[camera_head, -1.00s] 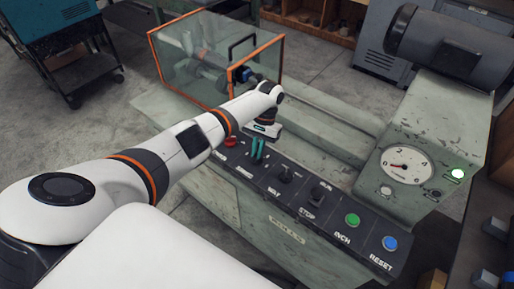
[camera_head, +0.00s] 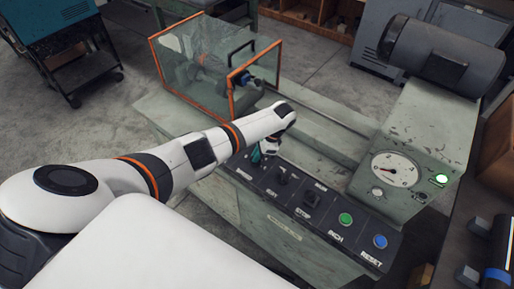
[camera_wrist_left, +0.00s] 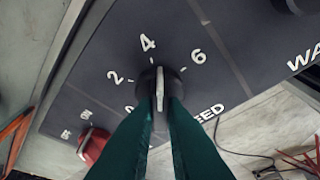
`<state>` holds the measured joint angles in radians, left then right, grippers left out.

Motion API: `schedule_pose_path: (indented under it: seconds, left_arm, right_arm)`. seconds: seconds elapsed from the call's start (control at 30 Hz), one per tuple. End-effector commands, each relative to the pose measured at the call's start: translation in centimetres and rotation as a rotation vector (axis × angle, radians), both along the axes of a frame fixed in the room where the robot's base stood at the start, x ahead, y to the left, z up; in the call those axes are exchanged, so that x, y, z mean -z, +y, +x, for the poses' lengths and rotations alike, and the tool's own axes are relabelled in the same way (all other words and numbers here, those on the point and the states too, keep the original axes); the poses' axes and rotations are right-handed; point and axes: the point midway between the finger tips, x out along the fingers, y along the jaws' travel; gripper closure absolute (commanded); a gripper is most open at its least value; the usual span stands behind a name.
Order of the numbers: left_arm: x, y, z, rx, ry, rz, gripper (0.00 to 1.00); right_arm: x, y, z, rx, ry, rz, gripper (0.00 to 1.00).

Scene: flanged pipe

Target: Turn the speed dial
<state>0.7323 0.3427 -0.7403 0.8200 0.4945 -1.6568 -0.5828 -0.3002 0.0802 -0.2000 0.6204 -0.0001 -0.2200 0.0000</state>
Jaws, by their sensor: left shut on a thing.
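The speed dial (camera_wrist_left: 159,82) is a black knob with a white line, on the dark control panel (camera_wrist_left: 90,85). In the left wrist view its line points just right of the 4, on the side of the 6. The dial's lower part and some of the SPEED label are hidden by my fingers. My left gripper (camera_wrist_left: 159,108) is shut on the dial, one green finger on each side. In the head view my left gripper (camera_head: 257,155) reaches down onto the panel's left part, and the dial is hidden there. My right gripper is not in view.
A red knob (camera_wrist_left: 93,146) sits near the dial. Along the panel are a black switch (camera_head: 310,200), a green button (camera_head: 345,218) and a blue button (camera_head: 379,241). An orange-framed guard (camera_head: 205,75) stands behind.

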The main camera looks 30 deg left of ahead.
Motion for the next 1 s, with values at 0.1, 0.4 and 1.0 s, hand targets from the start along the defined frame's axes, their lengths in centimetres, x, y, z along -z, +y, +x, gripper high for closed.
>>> schedule_pose_path:
  seconds: [0.1, 0.4, 1.0]
  left_arm:
    - [-0.4, -0.1, -0.1, 0.111, -0.001, 0.000, 1.00]
    - [-0.4, -0.2, -0.2, 0.394, -0.003, -0.002, 1.00]
    - [-0.2, -0.2, -0.4, 0.776, -0.003, -0.002, 1.00]
  right_arm:
    - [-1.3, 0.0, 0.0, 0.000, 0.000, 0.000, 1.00]
    - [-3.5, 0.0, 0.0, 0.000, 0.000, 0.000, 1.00]
    - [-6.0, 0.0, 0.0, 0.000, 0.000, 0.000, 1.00]
